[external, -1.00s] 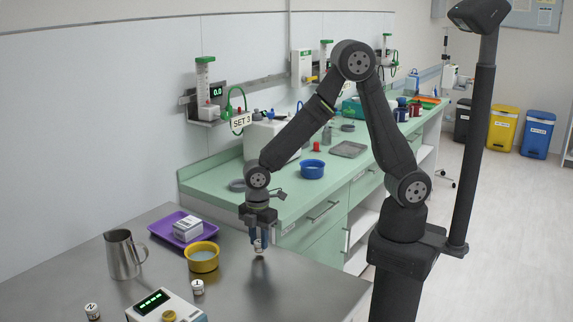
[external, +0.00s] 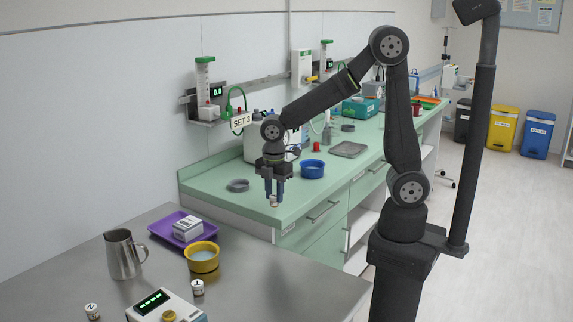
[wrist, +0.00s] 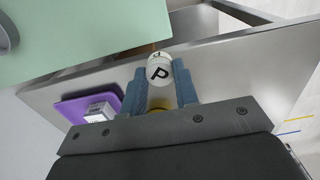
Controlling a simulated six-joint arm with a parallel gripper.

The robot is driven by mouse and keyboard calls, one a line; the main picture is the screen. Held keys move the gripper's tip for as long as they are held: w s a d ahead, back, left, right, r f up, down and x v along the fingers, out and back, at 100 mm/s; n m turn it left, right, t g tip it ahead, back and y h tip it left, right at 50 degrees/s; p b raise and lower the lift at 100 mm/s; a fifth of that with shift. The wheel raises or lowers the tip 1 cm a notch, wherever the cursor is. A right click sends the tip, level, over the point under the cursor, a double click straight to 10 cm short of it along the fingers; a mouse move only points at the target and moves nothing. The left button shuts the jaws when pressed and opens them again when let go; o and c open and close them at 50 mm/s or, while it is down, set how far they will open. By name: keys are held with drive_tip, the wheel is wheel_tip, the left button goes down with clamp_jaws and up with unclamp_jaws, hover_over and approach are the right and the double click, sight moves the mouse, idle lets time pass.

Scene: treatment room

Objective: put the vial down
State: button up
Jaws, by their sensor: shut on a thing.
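My gripper (external: 274,194) points down and is shut on a small white vial (external: 274,203), held up off any surface. In the external view it appears in front of the green counter's edge. Two similar white-topped vials stand on the steel table (external: 290,285): one (external: 92,311) at the front left and one (external: 197,287) beside the display device.
The steel table also holds a metal jug (external: 123,256), a yellow bowl (external: 202,262), a purple tray (external: 160,230) with a white box, and a display device (external: 160,305). The green counter (external: 215,179) behind has a grey dish (external: 238,185) and blue bowl (external: 312,170). The steel table's right part is clear.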

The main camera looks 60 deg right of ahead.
drive_tip(key=w+d+m, duration=0.2)
drive_tip(key=w+m, duration=0.1)
drive_tip(key=w, duration=0.1)
drive_tip(key=w+d+m, duration=0.3)
drive_tip(key=w+m, duration=0.1)
drive_tip(key=w+d+m, duration=0.3)
drive_tip(key=w+m, duration=0.1)
drive_tip(key=shift+w+d, duration=0.25)
drive_tip(key=shift+w, duration=0.1)
drive_tip(key=w+d+m, duration=0.3)
drive_tip(key=d, duration=0.1)
drive_tip(key=w+d+m, duration=0.2)
drive_tip(key=d+m, duration=0.2)
drive_tip(key=w+d+m, duration=0.3)
drive_tip(key=d, duration=0.1)
drive_tip(key=shift+w+d+f, duration=0.1)
drive_tip(key=shift+w+f, duration=0.2)
drive_tip(key=shift+f, duration=0.1)
